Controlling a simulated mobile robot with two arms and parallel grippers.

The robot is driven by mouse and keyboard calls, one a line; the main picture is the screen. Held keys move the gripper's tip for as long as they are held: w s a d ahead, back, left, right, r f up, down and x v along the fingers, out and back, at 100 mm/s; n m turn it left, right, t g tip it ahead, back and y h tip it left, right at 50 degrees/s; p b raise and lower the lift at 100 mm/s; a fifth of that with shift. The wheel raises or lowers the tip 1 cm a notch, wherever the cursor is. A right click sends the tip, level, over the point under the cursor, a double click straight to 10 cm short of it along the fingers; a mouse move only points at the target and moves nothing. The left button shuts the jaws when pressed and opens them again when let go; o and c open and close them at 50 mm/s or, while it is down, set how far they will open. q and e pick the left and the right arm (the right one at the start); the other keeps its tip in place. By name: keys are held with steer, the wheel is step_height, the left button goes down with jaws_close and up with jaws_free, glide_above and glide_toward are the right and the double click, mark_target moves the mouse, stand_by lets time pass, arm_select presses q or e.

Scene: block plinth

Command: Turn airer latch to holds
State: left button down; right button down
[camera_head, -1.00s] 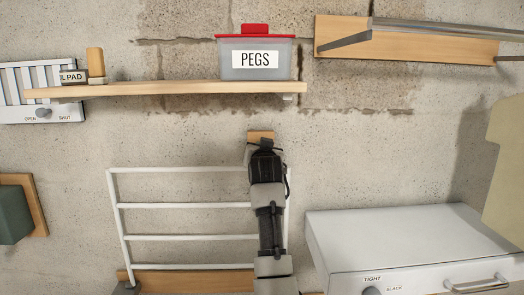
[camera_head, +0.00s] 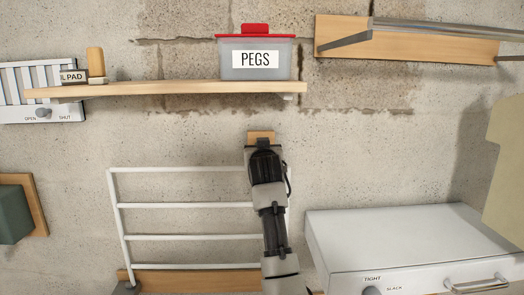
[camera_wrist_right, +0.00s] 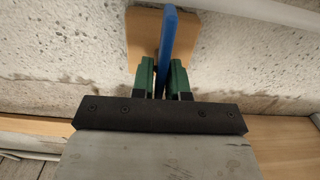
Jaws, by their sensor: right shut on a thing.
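The airer (camera_head: 185,205) is a white rack of several rails, raised against the wall in the head view. A small wooden mount (camera_head: 261,135) sits on the wall above its upper right corner. In the right wrist view, a blue latch bar (camera_wrist_right: 169,35) stands out in front of this wooden mount (camera_wrist_right: 142,30), its top leaning slightly right. My right gripper (camera_wrist_right: 162,80) has its green fingers shut on the blue latch from both sides. In the head view my right arm hides the latch and the fingers. My left gripper is not in view.
A wooden shelf (camera_head: 190,88) above holds a PEGS box (camera_head: 258,73). A grey cabinet (camera_head: 400,238) with a TIGHT/SLACK knob (camera_head: 371,291) stands at the lower right. A vent panel (camera_head: 70,112) is at the upper left. A metal rail on a board (camera_head: 430,45) is at the upper right.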

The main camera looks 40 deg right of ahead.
steer(key=c, duration=1.4)
jaws_free()
steer(key=shift+r, duration=0.2)
steer(key=shift+o, duration=0.8)
steer(key=shift+w+f, duration=0.1)
steer(key=shift+f, duration=0.1)
steer(key=b+v, duration=0.5)
steer(key=v, duration=0.5)
steer(key=shift+s+a, duration=0.2)
steer(key=shift+s, duration=0.1)
